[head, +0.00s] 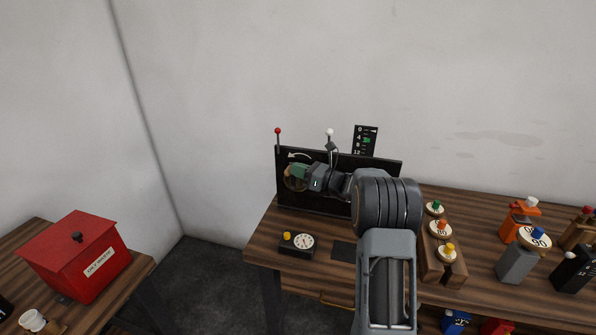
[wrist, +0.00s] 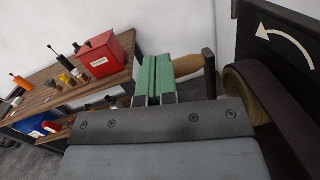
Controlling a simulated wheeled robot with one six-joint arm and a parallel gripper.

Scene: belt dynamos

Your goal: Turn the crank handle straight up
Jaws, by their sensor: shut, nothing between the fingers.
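The crank's tan wooden handle (wrist: 188,66) shows in the wrist view, sticking out to the left from a dark upright crank arm (wrist: 208,72). My gripper (wrist: 155,80) has green fingers, shut and empty. They are beside the handle's left end and partly overlap it in this view; I cannot tell whether they touch it. A tan wheel (wrist: 236,88) with a dark belt is to the right of the crank arm. In the head view my gripper (head: 298,171) is in front of the black panel (head: 335,205), and the handle cannot be made out.
The panel bears a curved white arrow (wrist: 287,38), a red-knobbed rod (head: 278,131) and a white-knobbed rod (head: 329,132). A dial box (head: 298,246) sits in front. A wooden block with coloured knobs (head: 440,268) stands at right. A red box (head: 78,255) is on another table.

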